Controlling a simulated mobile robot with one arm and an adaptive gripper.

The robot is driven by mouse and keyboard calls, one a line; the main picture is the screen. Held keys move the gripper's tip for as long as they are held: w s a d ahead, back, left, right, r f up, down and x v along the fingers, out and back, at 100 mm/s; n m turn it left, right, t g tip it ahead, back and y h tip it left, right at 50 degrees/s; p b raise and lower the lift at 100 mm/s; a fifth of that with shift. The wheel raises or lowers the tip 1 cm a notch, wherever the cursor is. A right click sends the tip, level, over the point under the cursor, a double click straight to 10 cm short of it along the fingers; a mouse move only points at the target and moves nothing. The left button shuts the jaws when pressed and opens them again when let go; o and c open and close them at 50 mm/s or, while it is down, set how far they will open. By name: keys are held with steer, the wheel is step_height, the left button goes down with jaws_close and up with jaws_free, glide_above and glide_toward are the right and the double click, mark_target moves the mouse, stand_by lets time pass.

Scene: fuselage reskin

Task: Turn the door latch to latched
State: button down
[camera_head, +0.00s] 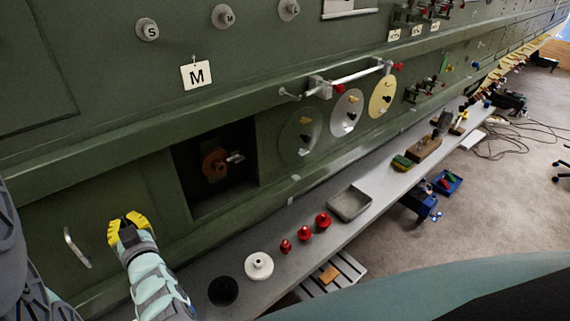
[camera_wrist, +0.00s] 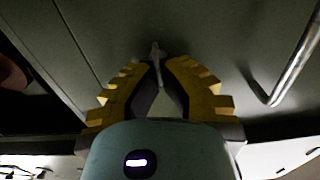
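My gripper (camera_head: 127,222) has yellow ribbed fingers and is at the lower left, against the green panel beside a dark recess. In the wrist view, its fingertips (camera_wrist: 160,66) lie close on both sides of a small grey lever, which looks like the door latch (camera_wrist: 156,50). I cannot tell whether the fingers touch it. In the head view the latch is hidden by the gripper. A metal bar handle (camera_head: 76,248) is on the green panel left of the gripper; it also shows at the right of the wrist view (camera_wrist: 296,68).
The dark recess (camera_head: 195,203) right of my gripper holds a reddish-brown disc (camera_head: 214,163) with a metal stub. Below runs a grey ledge (camera_head: 295,225) with a black disc (camera_head: 223,291), a white round part (camera_head: 259,267), several red knobs and a grey tray (camera_head: 350,203).

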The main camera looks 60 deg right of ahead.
steer(key=shift+f+b, duration=0.15)
steer(key=shift+b, duration=0.2)
steer(key=m+b, duration=0.4)
steer(key=m, duration=0.2)
steer(key=m+b, duration=0.5)
steer(key=m, duration=0.1)
steer(key=d+f+m+b, duration=0.1)
steer(key=m+b, duration=0.3)
steer(key=m, duration=0.1)
steer(key=shift+s+d+m+b, duration=0.1)
steer(key=shift+s+m+b, duration=0.05)
steer(key=shift+m+b, duration=0.25)
steer(key=c, duration=1.2)
jaws_free()
steer(key=shift+r, duration=0.1)
steer(key=shift+o, duration=0.2)
